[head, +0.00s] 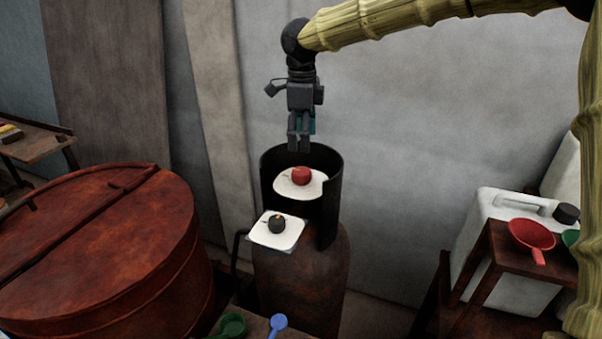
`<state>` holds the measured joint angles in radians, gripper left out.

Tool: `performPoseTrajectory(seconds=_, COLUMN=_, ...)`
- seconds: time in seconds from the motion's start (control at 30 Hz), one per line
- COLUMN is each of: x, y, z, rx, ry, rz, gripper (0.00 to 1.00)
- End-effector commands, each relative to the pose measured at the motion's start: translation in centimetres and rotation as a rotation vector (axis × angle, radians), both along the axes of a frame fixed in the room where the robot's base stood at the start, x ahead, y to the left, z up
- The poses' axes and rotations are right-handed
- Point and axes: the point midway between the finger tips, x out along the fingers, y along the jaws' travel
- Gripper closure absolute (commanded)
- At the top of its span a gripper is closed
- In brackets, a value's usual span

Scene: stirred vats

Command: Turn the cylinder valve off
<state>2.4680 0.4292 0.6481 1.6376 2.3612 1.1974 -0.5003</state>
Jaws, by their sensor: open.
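A rusty gas cylinder (300,275) stands upright in the middle of the head view. A dark curved guard (331,200) rises around the back and right of its top. Inside the guard, a red knob (301,175) sits on a white plate (290,187). A black knob (277,226) sits on a second, squarer white plate (264,238) lower and nearer, at the cylinder's front left. My gripper (299,146) points down above the guard, apart from the red knob. It is open and nothing shows held in it. Which knob is the cylinder valve I cannot tell from labels.
A large red-brown lidded vat (100,260) fills the left. At right a white jerrycan (490,220) stands behind a wooden stand with a red scoop (531,234). A green scoop (232,325) and a blue spoon (278,322) lie at the front. A grey wall (430,110) is behind.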

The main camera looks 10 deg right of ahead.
Motion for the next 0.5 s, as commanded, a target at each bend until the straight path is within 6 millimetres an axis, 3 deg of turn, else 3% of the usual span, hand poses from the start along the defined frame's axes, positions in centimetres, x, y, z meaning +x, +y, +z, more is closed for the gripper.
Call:
performPoseTrajectory(seconds=0.17, x=0.0, y=0.1, z=-1.1, rx=-0.002, ry=0.002, rz=0.002, gripper=0.32)
performPoseTrajectory(seconds=0.5, x=0.1, y=-0.1, z=-6.4, rx=-0.002, ry=0.002, rz=0.001, gripper=0.32)
